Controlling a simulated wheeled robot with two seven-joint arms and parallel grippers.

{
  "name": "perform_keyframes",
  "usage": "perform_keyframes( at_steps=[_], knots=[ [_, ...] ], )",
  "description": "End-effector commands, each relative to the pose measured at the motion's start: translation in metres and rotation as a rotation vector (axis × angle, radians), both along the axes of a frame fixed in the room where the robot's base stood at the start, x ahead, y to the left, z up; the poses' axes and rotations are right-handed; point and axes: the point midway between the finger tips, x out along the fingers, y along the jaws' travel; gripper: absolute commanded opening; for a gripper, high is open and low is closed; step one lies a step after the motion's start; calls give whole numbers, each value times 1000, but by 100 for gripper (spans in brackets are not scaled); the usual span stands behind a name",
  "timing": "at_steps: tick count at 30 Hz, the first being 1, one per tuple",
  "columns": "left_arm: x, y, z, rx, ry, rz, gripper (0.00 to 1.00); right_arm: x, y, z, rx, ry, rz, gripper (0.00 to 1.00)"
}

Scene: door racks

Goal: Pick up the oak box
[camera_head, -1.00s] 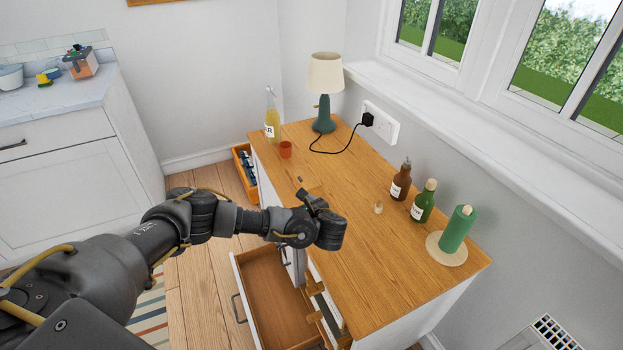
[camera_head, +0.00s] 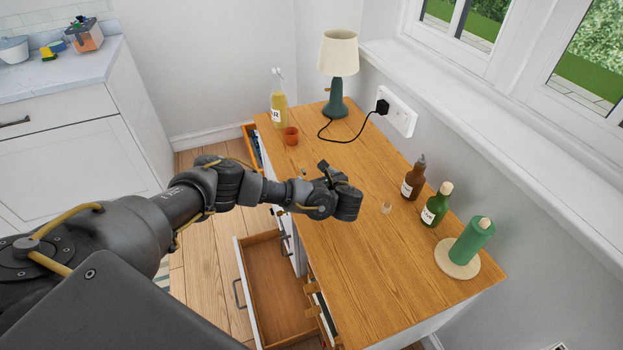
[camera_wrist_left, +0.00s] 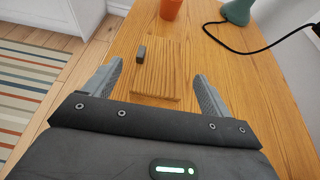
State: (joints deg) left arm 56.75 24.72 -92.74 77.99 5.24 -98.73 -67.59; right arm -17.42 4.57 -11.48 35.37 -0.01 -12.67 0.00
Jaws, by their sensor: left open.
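In the left wrist view the oak box (camera_wrist_left: 158,78) is a flat, light-brown wooden block. Its grain nearly matches the sideboard top (camera_head: 350,260) it rests on. My left gripper (camera_wrist_left: 156,84) is open, with one finger on each side of the box in that view. I cannot tell whether the fingers touch it or how far above it they are. In the head view my left gripper (camera_head: 337,192) is over the sideboard, and I cannot make out the box clearly behind it. My right gripper is in neither view.
A small dark block (camera_wrist_left: 141,53) lies by the box's far left edge. An orange cup (camera_head: 291,136), yellow bottle (camera_head: 279,113) and lamp (camera_head: 336,88) stand at the far end. Brown (camera_head: 413,180) and green bottles (camera_head: 436,207) line the wall side. A drawer (camera_head: 277,285) hangs open.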

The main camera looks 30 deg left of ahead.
Motion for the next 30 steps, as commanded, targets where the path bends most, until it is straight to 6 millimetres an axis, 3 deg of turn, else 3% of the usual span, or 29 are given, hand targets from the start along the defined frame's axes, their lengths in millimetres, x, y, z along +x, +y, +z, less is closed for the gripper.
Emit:
perform_keyframes(
  at_steps=[5, 15, 24, 30],
  knots=[
    [2, 3, -1, 0, 0, 0, 84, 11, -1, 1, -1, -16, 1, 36],
    [28, 35, -18, -2, 1, 1, 84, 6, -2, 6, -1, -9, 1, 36],
    [32, 38, -20, -2, 1, 0, 84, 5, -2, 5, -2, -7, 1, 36],
    [32, 38, -20, -2, 1, 0, 59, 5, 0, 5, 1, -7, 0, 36]
  ],
)
